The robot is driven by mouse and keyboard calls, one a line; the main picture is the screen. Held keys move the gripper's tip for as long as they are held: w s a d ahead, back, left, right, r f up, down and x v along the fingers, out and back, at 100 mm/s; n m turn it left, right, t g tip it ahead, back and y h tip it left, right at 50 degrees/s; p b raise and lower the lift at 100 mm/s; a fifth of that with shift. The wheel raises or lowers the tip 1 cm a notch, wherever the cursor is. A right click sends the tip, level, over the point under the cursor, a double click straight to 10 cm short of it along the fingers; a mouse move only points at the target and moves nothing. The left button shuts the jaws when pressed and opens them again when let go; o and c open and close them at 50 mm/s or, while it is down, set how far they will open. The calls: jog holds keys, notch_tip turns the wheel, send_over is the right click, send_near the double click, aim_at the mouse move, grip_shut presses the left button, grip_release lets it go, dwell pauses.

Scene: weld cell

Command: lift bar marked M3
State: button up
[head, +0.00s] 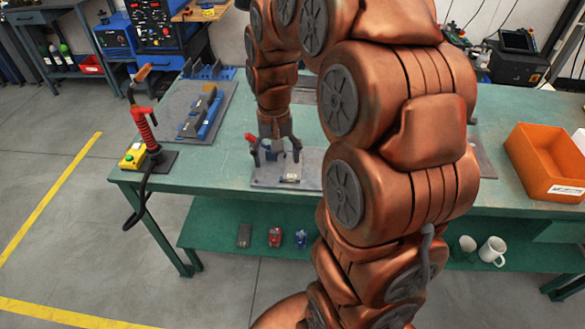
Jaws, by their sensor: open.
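My gripper (276,160) points down over a grey plate (262,180) on the green workbench (230,160). Its fingers are spread apart. A small dark and blue part shows between and behind the fingers, and I cannot tell whether they touch it. A small pale piece (291,178) lies on the plate just in front of the fingers. A red-tipped part (250,138) shows at the gripper's left. No M3 marking is readable, so I cannot tell which piece is the bar.
A grey plate with a blue fixture (209,118) lies on the left. A torch with a red handle (146,130) stands by a yellow box (132,155) at the bench's left edge. An orange bin (540,165) stands right. Mugs (492,250) are on the lower shelf.

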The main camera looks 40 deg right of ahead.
aim_at(293, 165)
jog(key=w+d+f+m, duration=0.1)
jog(key=w+d+f, duration=0.1)
jog(key=d, duration=0.1)
jog(key=w+d+f+m, duration=0.1)
jog(key=w+d, duration=0.2)
jog(key=w+d+f, duration=0.2)
jog(key=d, duration=0.1)
jog(key=shift+w+d+f+m+t, duration=0.15)
jog(key=shift+d+f+m+t, duration=0.15)
jog(key=shift+f+m, duration=0.1)
jog(key=shift+d+f, duration=0.15)
notch_tip(293, 165, down, 2)
jog(key=shift+f, duration=0.1)
jog(key=shift+f+p, duration=0.5)
jog(key=shift+f, duration=0.3)
jog(key=shift+f+p, duration=0.5)
jog(key=shift+f, duration=1.35)
jog(key=shift+c, duration=0.4)
jog(key=c, duration=1.1)
jog(key=shift+r, duration=0.1)
jog(key=shift+c, duration=0.2)
